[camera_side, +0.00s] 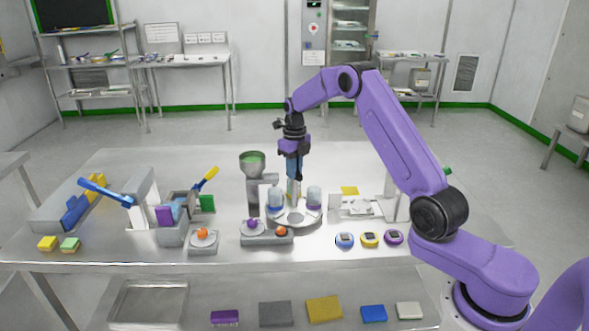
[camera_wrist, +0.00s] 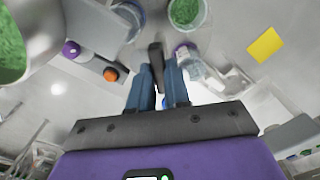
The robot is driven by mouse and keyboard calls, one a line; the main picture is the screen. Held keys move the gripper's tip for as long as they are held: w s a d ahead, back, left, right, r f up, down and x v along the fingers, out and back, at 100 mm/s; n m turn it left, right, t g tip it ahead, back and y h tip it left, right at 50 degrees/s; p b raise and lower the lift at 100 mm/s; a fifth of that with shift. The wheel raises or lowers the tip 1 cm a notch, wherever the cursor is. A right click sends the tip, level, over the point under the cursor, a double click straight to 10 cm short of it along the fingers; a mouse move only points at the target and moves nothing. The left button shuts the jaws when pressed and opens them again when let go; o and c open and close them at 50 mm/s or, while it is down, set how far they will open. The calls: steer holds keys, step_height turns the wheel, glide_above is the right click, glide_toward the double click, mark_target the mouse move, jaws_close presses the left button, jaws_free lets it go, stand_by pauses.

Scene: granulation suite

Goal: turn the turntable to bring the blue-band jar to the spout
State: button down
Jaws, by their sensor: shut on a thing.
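The turntable (camera_side: 295,219) is a pale round disc on the bench with clear jars on it. The blue-band jar (camera_side: 275,201) stands upright at its left, close to the spout (camera_side: 268,178) of the hopper (camera_side: 252,162) with green contents. In the wrist view the blue-band jar (camera_wrist: 132,14) is partly cut off at the top, beside the grey spout block (camera_wrist: 100,25). A purple-band jar (camera_side: 314,199) stands at the right. A jar with green contents (camera_wrist: 186,12) shows in the wrist view. My gripper (camera_wrist: 164,82) is shut on a dark upright handle (camera_wrist: 156,55) at the turntable.
Three round timers (camera_side: 369,239) lie to the front right. A yellow pad (camera_side: 349,190) and a pale stand (camera_side: 362,206) are to the right. Bare bench lies behind the turntable.

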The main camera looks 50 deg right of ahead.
steer(key=shift+r, duration=0.1)
steer(key=c, duration=1.1)
jaws_free()
step_height(320, 180, up, 17)
steer(key=shift+r, duration=0.2)
steer(key=shift+a, duration=0.1)
